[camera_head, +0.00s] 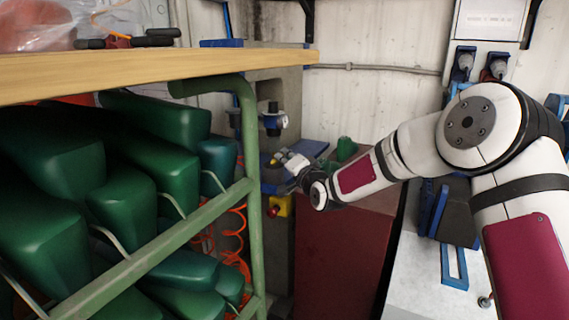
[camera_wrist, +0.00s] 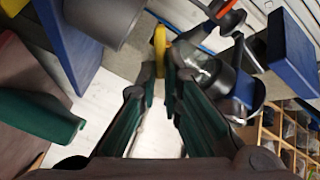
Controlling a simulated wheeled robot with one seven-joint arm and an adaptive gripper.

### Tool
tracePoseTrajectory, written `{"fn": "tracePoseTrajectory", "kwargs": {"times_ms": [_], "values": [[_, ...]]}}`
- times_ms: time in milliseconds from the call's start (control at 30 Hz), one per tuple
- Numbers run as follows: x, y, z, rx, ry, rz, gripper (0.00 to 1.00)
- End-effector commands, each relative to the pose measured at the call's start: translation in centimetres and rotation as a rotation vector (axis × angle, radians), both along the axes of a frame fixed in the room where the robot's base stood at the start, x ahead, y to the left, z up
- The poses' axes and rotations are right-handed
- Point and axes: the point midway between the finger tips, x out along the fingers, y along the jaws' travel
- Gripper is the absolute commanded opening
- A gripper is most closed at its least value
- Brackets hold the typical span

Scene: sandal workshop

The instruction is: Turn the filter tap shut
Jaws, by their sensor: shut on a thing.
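The filter tap's yellow handle (camera_wrist: 160,47) shows in the wrist view between the tips of my gripper (camera_wrist: 163,70). The green-padded fingers are closed together on it, and the tips hide part of the handle. In the head view my gripper (camera_head: 281,161) reaches left to the blue and grey fittings by the wall, and the tap is too small there to make out its angle. A clear filter bowl (camera_wrist: 212,76) is right of the fingers in the wrist view. A dark grey cylinder (camera_wrist: 105,18) is at upper left.
A green-framed rack (camera_head: 247,150) with green shoe lasts (camera_head: 165,160) and a wooden top (camera_head: 150,72) stands close left of my arm. A dark red cabinet (camera_head: 340,250) is below my wrist. A yellow box with a red button (camera_head: 281,206) sits below the gripper.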

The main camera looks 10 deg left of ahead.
Motion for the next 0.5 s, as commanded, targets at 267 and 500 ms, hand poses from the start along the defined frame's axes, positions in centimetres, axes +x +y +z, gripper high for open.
{"fn": "tracePoseTrajectory", "kwargs": {"times_ms": [267,500], "values": [[0.25,-0.35,-0.61,0.218,0.132,-0.003,0.00],[0.24,-0.36,-0.85,0.367,0.224,-0.002,0.00]]}}
